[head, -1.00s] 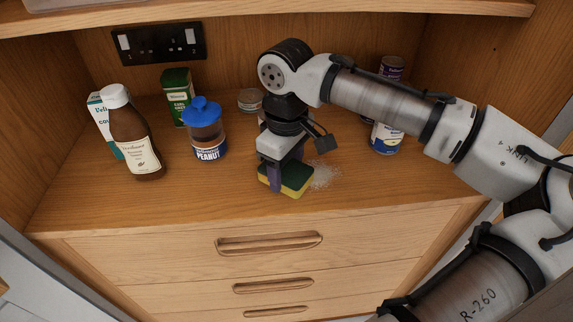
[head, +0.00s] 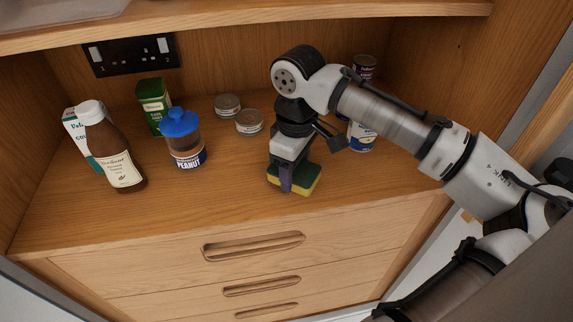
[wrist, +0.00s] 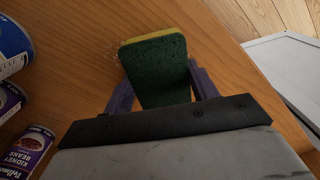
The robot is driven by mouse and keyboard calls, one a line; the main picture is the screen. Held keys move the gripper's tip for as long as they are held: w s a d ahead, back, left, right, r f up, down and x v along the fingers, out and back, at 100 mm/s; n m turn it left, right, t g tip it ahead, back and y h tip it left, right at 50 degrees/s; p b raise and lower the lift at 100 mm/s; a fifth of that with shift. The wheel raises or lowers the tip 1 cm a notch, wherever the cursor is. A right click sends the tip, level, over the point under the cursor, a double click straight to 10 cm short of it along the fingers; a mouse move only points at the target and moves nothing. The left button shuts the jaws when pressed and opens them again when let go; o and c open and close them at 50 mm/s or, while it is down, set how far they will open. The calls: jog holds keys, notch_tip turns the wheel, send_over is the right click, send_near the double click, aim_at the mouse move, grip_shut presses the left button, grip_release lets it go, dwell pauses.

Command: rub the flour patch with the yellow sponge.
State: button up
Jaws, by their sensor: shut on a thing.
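The sponge (head: 309,178), with a dark green top layer and a yellow underside, is between the fingers of my gripper (head: 286,184). My gripper is shut on it, green side up, low over the wooden shelf top near its front edge. The sponge also fills the middle of the wrist view (wrist: 157,75), with a finger on each side. The flour patch (wrist: 116,52) shows in the wrist view only as faint white specks beside the sponge's upper left edge. The rest of it is hidden, and I cannot make it out in the head view. Firm contact with the wood cannot be told.
A blue-lidded peanut jar (head: 185,140), brown bottle (head: 112,150), green box (head: 153,104) and white-teal carton (head: 78,138) stand left. Two low tins (head: 249,122) are behind. A blue-white can (head: 361,137) and purple can (head: 364,66) stand near my arm. Front centre-left wood is clear.

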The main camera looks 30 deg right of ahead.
aim_at(265, 176)
jog(key=shift+s+d, duration=0.2)
jog(key=shift+d, duration=0.35)
jog(key=shift+s+d, duration=0.2)
jog(key=shift+d, duration=0.35)
jog(key=shift+s+d+p, duration=0.25)
jog(key=shift+d+p, duration=0.1)
jog(key=shift+d, duration=0.65)
jog(key=shift+s+d+p, duration=0.25)
jog(key=shift+d+p, duration=0.1)
jog(key=shift+d, duration=0.6)
jog(key=shift+a+f, duration=0.1)
